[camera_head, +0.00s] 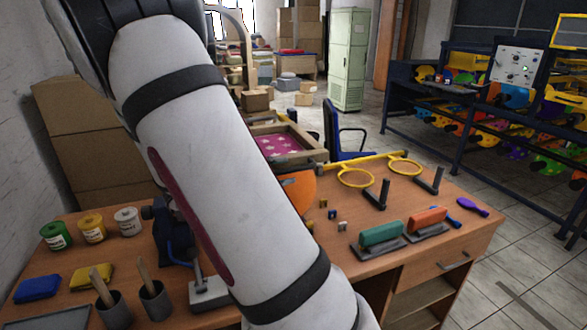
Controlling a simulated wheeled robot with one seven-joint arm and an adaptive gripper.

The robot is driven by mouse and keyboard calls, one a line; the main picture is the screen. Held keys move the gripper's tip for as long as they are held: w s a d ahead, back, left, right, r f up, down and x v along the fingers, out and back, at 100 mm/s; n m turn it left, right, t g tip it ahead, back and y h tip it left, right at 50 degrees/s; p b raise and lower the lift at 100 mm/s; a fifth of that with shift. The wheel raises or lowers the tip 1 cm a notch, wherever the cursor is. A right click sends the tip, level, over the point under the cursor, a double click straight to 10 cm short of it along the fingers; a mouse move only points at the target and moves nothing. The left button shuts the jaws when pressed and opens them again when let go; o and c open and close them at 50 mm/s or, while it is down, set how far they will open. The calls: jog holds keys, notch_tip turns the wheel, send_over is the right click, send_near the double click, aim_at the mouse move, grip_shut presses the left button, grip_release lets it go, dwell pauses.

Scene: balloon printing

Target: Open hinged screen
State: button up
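The hinged screen appears to be the wooden frame (307,144) around a magenta panel with pale stars, at the far side of the wooden table. It looks to lie nearly flat; its left part is hidden behind my arm, and I cannot make out its hinge. My white arm crosses the picture from the upper left to the bottom middle. My gripper is out of view.
The table (455,222) carries green (381,233) and orange (427,219) handled tools, yellow rings (357,178), paint jars (92,229) and brush cups (154,299). A blue chair (340,141) stands behind. Racks (480,130) of coloured pieces stand right; floor between is clear.

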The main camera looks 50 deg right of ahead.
aim_at(292, 170)
jog(key=shift+x, duration=2.1)
grip_shut()
